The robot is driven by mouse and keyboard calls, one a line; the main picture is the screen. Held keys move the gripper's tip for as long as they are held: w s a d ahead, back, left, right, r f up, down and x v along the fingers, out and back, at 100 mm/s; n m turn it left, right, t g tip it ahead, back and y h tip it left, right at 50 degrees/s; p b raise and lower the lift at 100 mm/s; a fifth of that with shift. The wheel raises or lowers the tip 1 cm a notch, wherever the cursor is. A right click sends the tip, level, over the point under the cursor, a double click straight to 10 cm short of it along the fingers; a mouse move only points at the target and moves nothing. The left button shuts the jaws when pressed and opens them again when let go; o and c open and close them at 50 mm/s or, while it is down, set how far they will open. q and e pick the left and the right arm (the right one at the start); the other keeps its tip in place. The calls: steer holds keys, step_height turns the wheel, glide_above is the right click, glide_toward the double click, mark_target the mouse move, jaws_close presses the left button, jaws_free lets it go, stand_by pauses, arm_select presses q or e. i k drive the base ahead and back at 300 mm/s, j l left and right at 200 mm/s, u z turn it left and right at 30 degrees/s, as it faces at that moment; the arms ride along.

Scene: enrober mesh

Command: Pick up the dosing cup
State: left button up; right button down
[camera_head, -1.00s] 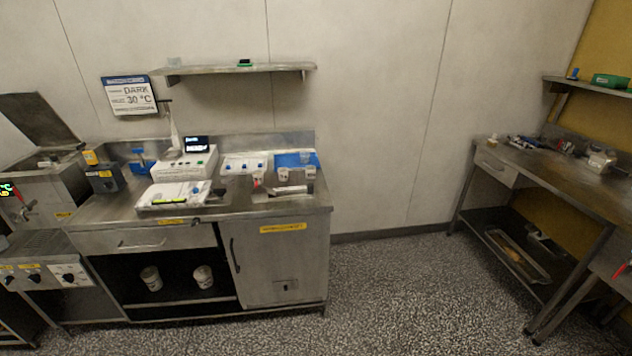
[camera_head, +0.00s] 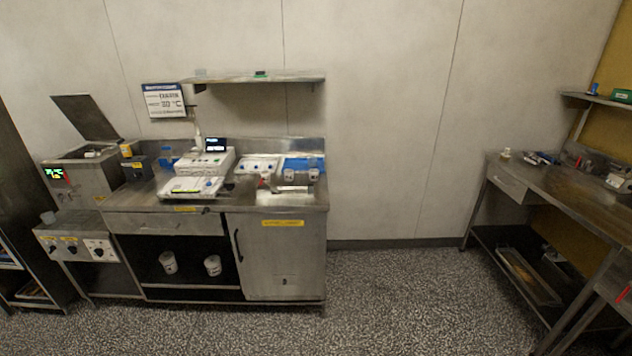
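Neither of my grippers shows in the head view. I cannot tell for sure which vessel is the dosing cup. Two small light cups (camera_head: 289,175) (camera_head: 313,174) stand at the right of the steel counter (camera_head: 222,208), in front of a blue panel. All are far off and small, so details are blurred.
A white instrument (camera_head: 207,163) with a dark display and a white tray-like device (camera_head: 192,188) take up the counter's middle. A wall shelf (camera_head: 258,79) hangs above. A workbench (camera_head: 560,190) stands at the right. The speckled floor (camera_head: 390,290) between is clear.

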mark_target(266, 175)
steer(key=i+j+u, duration=0.1)
steer(key=i+u, duration=0.15)
steer(key=i, duration=0.5)
steer(key=i+u, duration=0.25)
steer(key=i, duration=0.45)
steer(key=i+l+u, duration=0.25)
steer(key=i, duration=0.5)
steer(key=j, duration=0.1)
